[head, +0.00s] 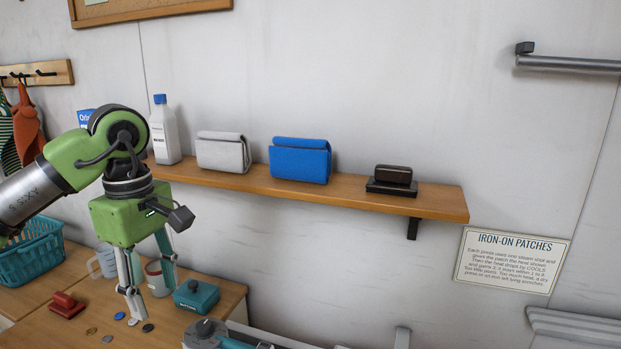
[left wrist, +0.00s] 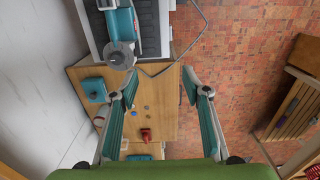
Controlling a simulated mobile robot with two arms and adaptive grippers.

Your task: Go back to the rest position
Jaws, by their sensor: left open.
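My left gripper (head: 150,285) hangs fingers down over the wooden counter in the head view, in front of the wall shelf. Its two fingers also show in the left wrist view (left wrist: 157,90), spread apart with nothing between them. My right gripper is not in view.
The wall shelf (head: 440,202) holds a white bottle (head: 164,135), a white pouch (head: 222,153), a blue pouch (head: 300,160) and a dark stamp-like block (head: 393,181). A teal basket (head: 30,258) stands at left. A metal bar (head: 570,65) juts from the wall.

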